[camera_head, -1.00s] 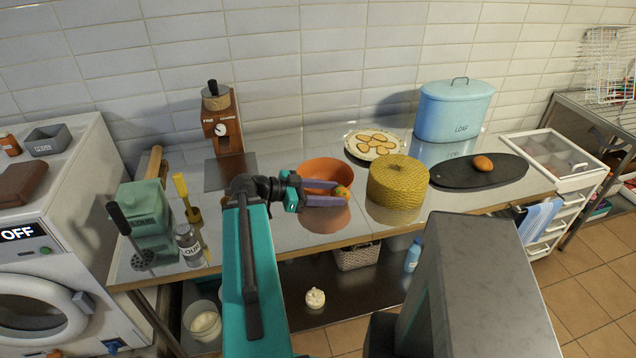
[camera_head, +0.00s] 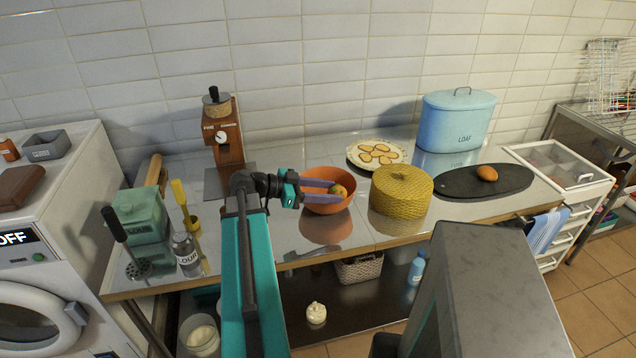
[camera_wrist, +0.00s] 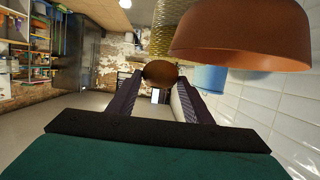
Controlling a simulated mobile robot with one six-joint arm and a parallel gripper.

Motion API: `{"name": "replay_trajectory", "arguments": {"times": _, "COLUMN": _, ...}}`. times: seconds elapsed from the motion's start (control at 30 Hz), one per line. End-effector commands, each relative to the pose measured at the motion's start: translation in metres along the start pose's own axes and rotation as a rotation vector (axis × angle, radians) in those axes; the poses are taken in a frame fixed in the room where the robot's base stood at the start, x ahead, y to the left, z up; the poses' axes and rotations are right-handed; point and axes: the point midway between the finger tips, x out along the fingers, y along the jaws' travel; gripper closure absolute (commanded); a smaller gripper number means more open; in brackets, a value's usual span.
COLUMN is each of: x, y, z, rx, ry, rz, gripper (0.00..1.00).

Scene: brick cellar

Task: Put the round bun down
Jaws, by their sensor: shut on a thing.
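My gripper (camera_head: 336,190) is shut on the round bun (camera_head: 339,189), a small brown bun held between the purple fingertips. In the wrist view the bun (camera_wrist: 160,74) sits at the ends of the two fingers (camera_wrist: 160,90). In the head view the gripper and bun overlap the orange bowl (camera_head: 325,207). In the wrist view the bowl (camera_wrist: 245,40) is close by at the upper right, apart from the bun. A second, more oval bun (camera_head: 487,173) lies on the dark oval board (camera_head: 455,184) at the right.
A yellow woven lidded basket (camera_head: 402,192) stands right of the bowl. A cream plate (camera_head: 356,159) with several flat pieces lies behind, near the blue loaf bin (camera_head: 457,120). A coffee grinder (camera_head: 224,140) stands at the back left. The counter front (camera_head: 345,235) is clear.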

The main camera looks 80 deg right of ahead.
Motion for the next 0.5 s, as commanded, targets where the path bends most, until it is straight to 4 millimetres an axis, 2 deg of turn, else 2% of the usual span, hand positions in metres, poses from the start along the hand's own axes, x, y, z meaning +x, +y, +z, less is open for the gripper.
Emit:
{"name": "replay_trajectory", "arguments": {"times": 0.03, "x": -0.001, "y": -0.008, "z": -0.001, "rx": -0.001, "ry": 0.0, "rz": 0.0, "gripper": 0.76}}
{"name": "replay_trajectory", "arguments": {"times": 0.5, "x": 0.0, "y": -0.057, "z": 0.003, "rx": -0.001, "ry": 0.0, "rz": -0.001, "gripper": 0.76}}
